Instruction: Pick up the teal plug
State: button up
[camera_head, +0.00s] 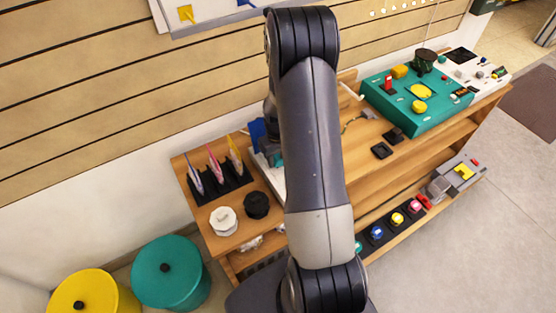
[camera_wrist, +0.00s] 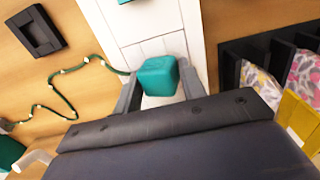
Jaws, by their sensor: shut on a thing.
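The teal plug (camera_wrist: 158,75) is a rounded teal block between the two grey fingers of my gripper (camera_wrist: 160,82) in the wrist view. The fingers are shut on its sides. A white panelled surface (camera_wrist: 150,22) lies behind it; I cannot tell whether the plug touches it. A dark green cord with small pale bulbs (camera_wrist: 62,78) runs over the wood to near the left finger; whether it joins the plug is hidden. In the head view my arm covers most of my gripper, and only a bit of teal (camera_head: 276,159) shows beside it.
A black rack (camera_head: 217,184) with upright coloured items stands left on the wooden bench, by a white knob (camera_head: 223,221) and black knob (camera_head: 256,205). A teal console (camera_head: 418,96) sits right. A black square frame (camera_wrist: 36,31) lies on the wood. Teal (camera_head: 170,272) and yellow bins (camera_head: 93,293) stand front left.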

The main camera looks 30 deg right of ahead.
jog(key=shift+s+a+f, duration=0.1)
jog(key=shift+s+f, duration=0.1)
jog(key=shift+s, duration=0.05)
